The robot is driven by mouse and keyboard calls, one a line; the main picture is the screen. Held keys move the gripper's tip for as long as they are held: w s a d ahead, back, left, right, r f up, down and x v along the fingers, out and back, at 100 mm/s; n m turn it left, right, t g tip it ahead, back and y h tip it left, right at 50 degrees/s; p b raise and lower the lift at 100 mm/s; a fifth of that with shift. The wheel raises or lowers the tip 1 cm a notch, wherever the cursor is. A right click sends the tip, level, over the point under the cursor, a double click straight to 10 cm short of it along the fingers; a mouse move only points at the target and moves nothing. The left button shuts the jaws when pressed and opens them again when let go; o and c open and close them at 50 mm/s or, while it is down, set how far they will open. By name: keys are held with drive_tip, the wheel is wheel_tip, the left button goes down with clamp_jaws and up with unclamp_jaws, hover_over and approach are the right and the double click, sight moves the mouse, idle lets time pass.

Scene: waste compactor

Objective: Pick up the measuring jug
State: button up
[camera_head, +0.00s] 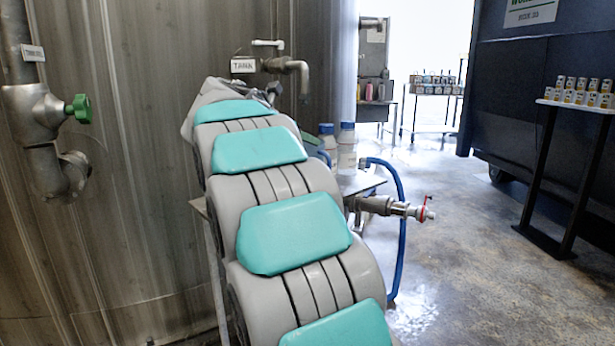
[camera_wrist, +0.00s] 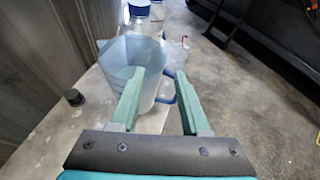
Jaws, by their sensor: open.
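The measuring jug (camera_wrist: 113,62) is a clear, bluish open-topped vessel standing on a light table top in the wrist view. My gripper (camera_wrist: 159,71) is open, with two green fingers pointing at the jug. The left finger overlaps the jug's body, and the right finger is just beyond its right side. The jug's right wall and a bluish part, perhaps its handle, show between the fingers. I cannot tell whether the left finger is inside the jug or in front of it. In the head view my arm hides most of that spot.
Blue-capped bottles (camera_head: 347,150) stand behind the jug, close to the fingers. A small black knob-like object (camera_wrist: 74,97) is on the table top (camera_wrist: 88,122) at left. A metal tank (camera_head: 120,180) rises on the left. A valve (camera_head: 395,207) and blue hose (camera_head: 401,215) are at right.

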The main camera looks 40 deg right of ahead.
sight(324, 147)
drive_tip(key=shift+b+x, duration=0.7)
drive_tip(key=shift+x, duration=3.2)
drive_tip(key=shift+s+d+r, duration=0.15)
drive_tip(key=shift+s, duration=0.05)
drive_tip(key=shift+c, duration=0.3)
clamp_jaws()
